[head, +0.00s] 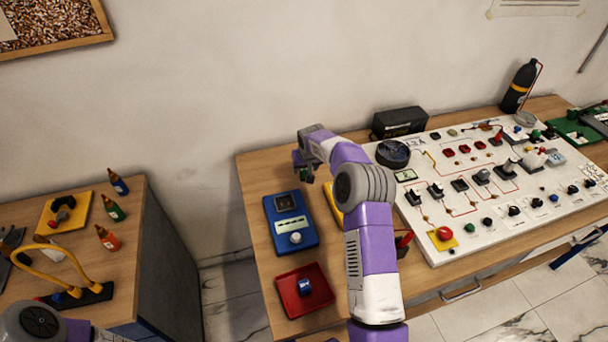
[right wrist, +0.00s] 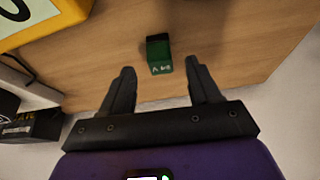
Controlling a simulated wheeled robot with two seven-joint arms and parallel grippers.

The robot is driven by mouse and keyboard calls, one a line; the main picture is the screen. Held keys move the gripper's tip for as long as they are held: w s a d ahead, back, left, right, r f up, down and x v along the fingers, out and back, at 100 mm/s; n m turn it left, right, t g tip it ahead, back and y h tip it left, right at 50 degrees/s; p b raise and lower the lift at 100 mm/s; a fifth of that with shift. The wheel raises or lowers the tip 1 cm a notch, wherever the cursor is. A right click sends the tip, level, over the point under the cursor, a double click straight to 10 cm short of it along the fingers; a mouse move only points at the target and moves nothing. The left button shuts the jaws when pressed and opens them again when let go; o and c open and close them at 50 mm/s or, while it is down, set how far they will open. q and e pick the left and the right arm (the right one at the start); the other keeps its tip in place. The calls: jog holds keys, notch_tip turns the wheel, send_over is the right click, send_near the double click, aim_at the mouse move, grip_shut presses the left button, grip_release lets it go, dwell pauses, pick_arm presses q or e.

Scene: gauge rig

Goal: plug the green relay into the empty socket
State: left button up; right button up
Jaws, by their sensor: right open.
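The green relay (right wrist: 159,55), a small block with white marking, shows on the wooden table in the right wrist view. My right gripper (right wrist: 161,72) is open, with one finger to each side of the relay and the relay near the fingertips. I cannot tell how far above the table the fingers are. In the head view my right gripper (head: 306,172) is over the back left of the table, mostly hidden by its own arm. The white panel (head: 450,248) carries several sockets and plugged parts; a dark square (head: 460,185) looks like an empty socket. My left gripper is out of view.
A blue meter (head: 279,238) and a red tray (head: 288,301) holding a blue part stand left of my right arm. A yellow device (right wrist: 28,18) is close to the gripper. A black box (head: 400,122) stands behind the panel.

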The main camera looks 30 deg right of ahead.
aim_at(304, 170)
jog(key=shift+x, duration=1.6)
jog(key=shift+c, duration=0.4)
jog(key=c, duration=1)
jog(key=shift+r, duration=0.1)
